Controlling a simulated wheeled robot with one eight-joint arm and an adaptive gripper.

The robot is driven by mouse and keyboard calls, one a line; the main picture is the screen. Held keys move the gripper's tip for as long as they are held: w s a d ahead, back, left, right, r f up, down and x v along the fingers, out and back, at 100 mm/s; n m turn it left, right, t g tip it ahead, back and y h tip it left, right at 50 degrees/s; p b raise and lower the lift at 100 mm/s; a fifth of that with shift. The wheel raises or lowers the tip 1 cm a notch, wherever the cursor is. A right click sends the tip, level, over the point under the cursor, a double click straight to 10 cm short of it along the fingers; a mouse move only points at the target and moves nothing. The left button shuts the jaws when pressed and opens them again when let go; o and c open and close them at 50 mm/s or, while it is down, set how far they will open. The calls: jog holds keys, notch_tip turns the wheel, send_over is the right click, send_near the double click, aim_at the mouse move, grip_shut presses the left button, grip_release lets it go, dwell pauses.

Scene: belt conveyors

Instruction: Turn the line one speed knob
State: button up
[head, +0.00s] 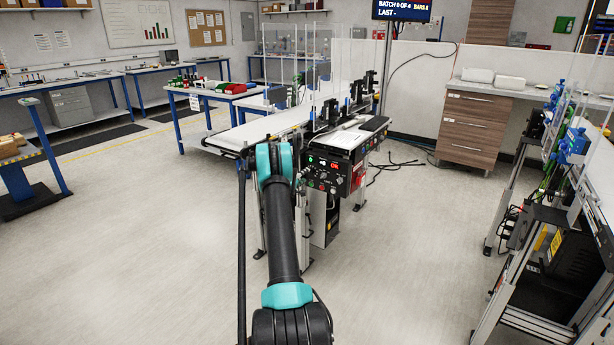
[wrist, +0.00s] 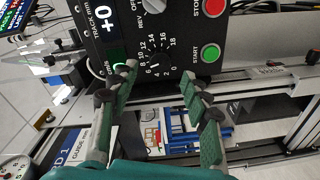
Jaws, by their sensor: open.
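A black knob (wrist: 155,57) with a white pointer sits on the black control panel (wrist: 180,25) in the wrist view. A number scale up to 18 rings it; no name for it can be read. My gripper (wrist: 159,75) is open, with one green-padded finger on each side just below the knob. Nothing is held between the fingers, and I cannot tell whether either touches the knob. In the head view the control panel (head: 328,176) is on the front end of the conveyor, and my arm hides my gripper.
A green START button (wrist: 210,53) and a red STOP button (wrist: 212,6) are right of the knob. A TRACK display (wrist: 107,20) is at its left, and another knob (wrist: 152,4) above. Clear panels (head: 330,85) line the conveyor (head: 265,128).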

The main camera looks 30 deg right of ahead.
jog(key=v, duration=0.8)
